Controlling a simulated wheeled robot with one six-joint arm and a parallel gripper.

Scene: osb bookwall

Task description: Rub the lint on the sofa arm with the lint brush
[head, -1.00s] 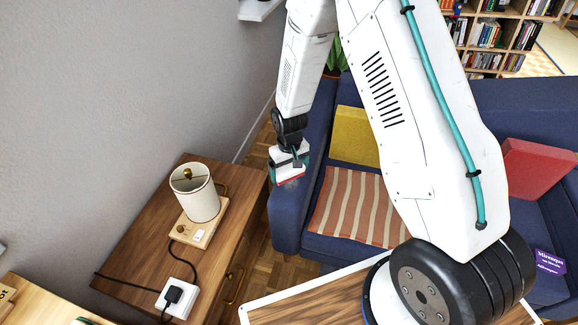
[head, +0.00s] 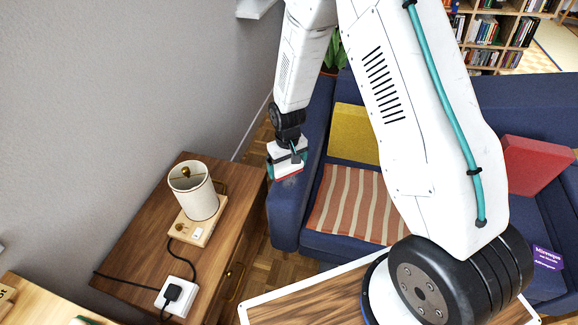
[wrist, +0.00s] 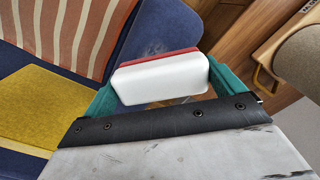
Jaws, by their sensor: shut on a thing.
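My gripper (head: 287,165) is over the front of the blue sofa arm (head: 283,213) at the left end of the sofa. In the wrist view its green fingers (wrist: 160,95) are shut on the lint brush (wrist: 160,78), a white block with a red edge. In the head view the brush's red underside (head: 287,174) is down at the sofa arm's top; I cannot tell whether it touches. Lint is not clearly visible now; the brush and gripper hide part of the arm top.
A wooden cabinet (head: 150,235) with a lamp (head: 194,192) and a white socket box (head: 176,296) stands left of the sofa arm. The seat holds a striped blanket (head: 350,205), a yellow cushion (head: 353,135) and a red cushion (head: 535,165).

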